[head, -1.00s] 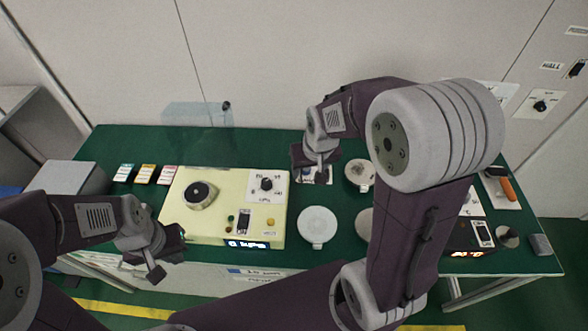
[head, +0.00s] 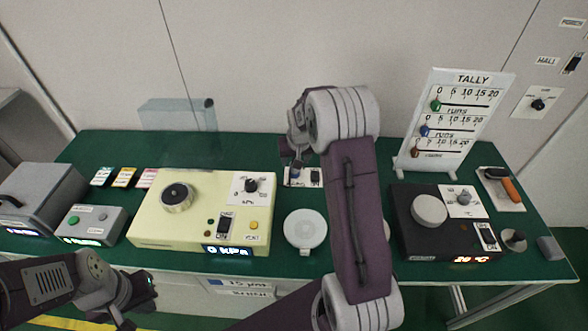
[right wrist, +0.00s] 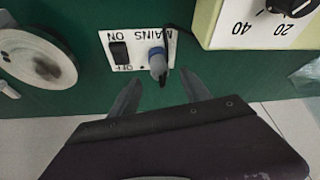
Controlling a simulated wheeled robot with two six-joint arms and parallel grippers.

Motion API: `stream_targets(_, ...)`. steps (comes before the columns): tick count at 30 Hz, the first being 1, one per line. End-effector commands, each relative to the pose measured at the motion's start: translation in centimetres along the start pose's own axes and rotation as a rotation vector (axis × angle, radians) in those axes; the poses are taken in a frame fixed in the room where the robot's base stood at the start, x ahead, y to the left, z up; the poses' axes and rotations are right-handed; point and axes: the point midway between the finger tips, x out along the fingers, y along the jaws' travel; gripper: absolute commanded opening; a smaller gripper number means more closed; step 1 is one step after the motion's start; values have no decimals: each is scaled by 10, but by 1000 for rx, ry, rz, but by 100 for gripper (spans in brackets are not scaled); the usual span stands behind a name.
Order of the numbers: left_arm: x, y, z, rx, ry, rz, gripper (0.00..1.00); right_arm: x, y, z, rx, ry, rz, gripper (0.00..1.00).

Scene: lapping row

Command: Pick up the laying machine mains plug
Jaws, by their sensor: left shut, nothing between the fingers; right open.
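The mains plug (right wrist: 157,62) is a blue-grey plug with a black cord. It sits on a white plate marked MAINS (right wrist: 135,48) with ON and OFF beside a black switch (right wrist: 119,52). In the head view the plate (head: 315,178) lies on the green table behind the round white dish, partly hidden by my right arm. My right gripper (right wrist: 161,80) is open, its two fingers pointing at the plug, one toward each side; the plug is just beyond the tips and not gripped. My left gripper (head: 138,298) is shut and empty in front of the table's left part.
The cream machine (head: 212,205) stands left of the plate. A black machine (head: 432,235) and the TALLY board (head: 455,120) stand right. A round white dish (head: 305,228) lies in front. Grey boxes (head: 40,190) stand at the left end.

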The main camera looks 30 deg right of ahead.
Motion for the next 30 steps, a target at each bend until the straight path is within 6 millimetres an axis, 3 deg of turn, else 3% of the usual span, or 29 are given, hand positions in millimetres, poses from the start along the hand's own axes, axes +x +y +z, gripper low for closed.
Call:
stream_targets(2,0,0,0,0,0,0,0,2,0,0,0,0,0,56)
stream_targets(10,3,0,0,0,0,0,0,47,1,-1,0,-2,0,56)
stream_targets(18,3,0,0,0,0,0,0,52,0,-2,0,1,0,56)
stream_targets(20,3,0,0,0,0,0,0,52,0,-2,0,1,0,42)
stream_targets(24,3,0,0,0,0,0,0,52,0,-2,0,1,0,3)
stream_targets(30,3,0,0,0,0,0,0,51,0,-2,0,1,0,0)
